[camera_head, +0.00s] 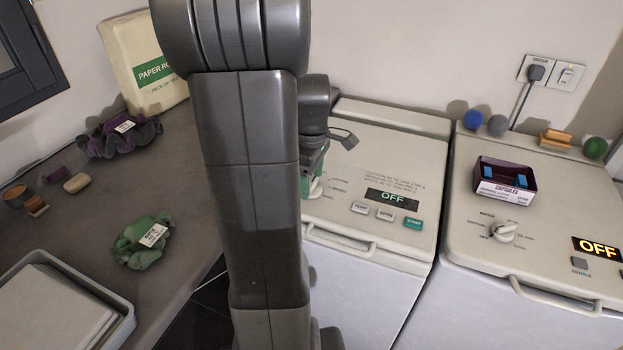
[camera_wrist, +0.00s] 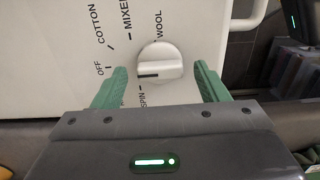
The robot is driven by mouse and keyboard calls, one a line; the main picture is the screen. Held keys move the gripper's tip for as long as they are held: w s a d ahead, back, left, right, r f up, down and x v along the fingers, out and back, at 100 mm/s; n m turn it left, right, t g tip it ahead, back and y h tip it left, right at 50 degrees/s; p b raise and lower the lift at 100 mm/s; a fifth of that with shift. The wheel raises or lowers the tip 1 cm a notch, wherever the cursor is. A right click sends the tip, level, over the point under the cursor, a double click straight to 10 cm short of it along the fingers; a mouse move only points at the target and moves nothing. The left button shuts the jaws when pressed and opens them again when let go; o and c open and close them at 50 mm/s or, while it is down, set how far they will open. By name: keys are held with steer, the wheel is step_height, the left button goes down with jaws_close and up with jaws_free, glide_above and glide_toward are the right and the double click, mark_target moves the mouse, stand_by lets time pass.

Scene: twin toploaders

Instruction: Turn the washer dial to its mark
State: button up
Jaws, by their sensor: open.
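The washer dial (camera_wrist: 160,64) is a round white knob with a raised bar on the left machine's panel. A dark line on the bar points left in the wrist view, roughly toward the OFF label (camera_wrist: 98,68). COTTON, MIXED, WOOL and SPIN are printed around it. My gripper (camera_wrist: 160,70) is open, with one green finger on each side of the dial and a visible gap to it. In the head view the dial (camera_head: 317,187) is partly hidden by my gripper (camera_head: 310,172) and arm. I cannot tell how deep the fingers reach around the dial.
The left machine's display (camera_head: 392,199) reads OFF, with three buttons below it. The right machine has another dial (camera_head: 503,231), an OFF display and a capsules box (camera_head: 504,183) on top. A grey counter at left holds cloths, a paper pack and a tray (camera_head: 122,318).

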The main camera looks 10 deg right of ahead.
steer(key=shift+f, duration=0.2)
steer(key=shift+c, duration=0.2)
steer(key=c, duration=0.9)
steer(key=shift+c, duration=0.2)
steer(key=shift+m, duration=0.3)
steer(key=m+p, duration=0.1)
steer(key=m, duration=0.2)
steer(key=shift+r+m, duration=0.1)
steer(key=shift+m, duration=0.2)
steer(key=shift+m+p, duration=0.65)
steer(key=shift+m, duration=1.65)
